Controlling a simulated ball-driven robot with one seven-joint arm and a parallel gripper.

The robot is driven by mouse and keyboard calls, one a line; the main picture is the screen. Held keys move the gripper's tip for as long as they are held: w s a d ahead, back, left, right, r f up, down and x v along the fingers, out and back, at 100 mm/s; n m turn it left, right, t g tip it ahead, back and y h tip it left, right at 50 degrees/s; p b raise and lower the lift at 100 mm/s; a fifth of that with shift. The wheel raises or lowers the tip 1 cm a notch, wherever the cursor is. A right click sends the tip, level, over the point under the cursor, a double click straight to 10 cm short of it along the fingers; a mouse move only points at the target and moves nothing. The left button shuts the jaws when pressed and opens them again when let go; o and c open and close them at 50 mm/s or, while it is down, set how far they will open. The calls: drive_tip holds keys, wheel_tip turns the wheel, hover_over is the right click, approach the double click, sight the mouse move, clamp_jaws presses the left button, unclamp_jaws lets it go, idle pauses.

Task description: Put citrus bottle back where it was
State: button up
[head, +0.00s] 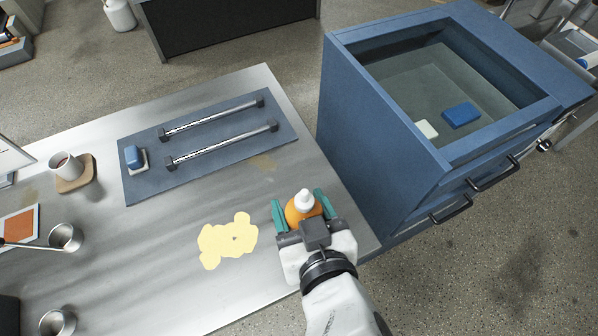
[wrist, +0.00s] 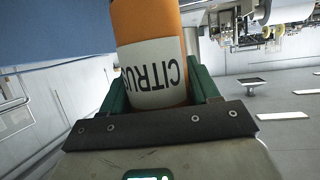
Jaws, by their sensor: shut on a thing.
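The citrus bottle (head: 303,207) is orange with a white cap, and it is between the green fingers of my gripper (head: 303,204). In the wrist view the bottle (wrist: 152,60) shows a white label with the letters CITRU, upside down. My gripper (wrist: 157,85) is shut on it. The bottle is over the right part of the metal table (head: 190,105), near its right edge. I cannot tell whether its base touches the table; the gripper hides it.
A yellow spill (head: 228,240) lies left of my gripper. A blue board (head: 215,147) with two bars and a blue block (head: 134,157) lies behind. A blue drawer cabinet (head: 375,150), its top open, stands at right with a blue block (head: 461,115) inside. Cups (head: 66,237) stand at left.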

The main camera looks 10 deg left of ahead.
drive_tip(key=shift+w+a+f+p, duration=0.25)
drive_tip(key=shift+w+f+p, duration=0.1)
drive_tip(key=shift+w+f, duration=1.95)
drive_tip(key=shift+w+a+f+p, duration=0.3)
drive_tip(key=shift+w+f, duration=1.7)
drive_tip(key=shift+w, duration=0.55)
drive_tip(key=shift+w+a+f+p, duration=0.2)
drive_tip(key=shift+w+f+p, duration=0.15)
drive_tip(key=shift+w+f, duration=1.95)
drive_tip(key=shift+w+r, duration=0.1)
drive_tip(key=o, duration=1.3)
drive_tip(key=shift+o, duration=0.2)
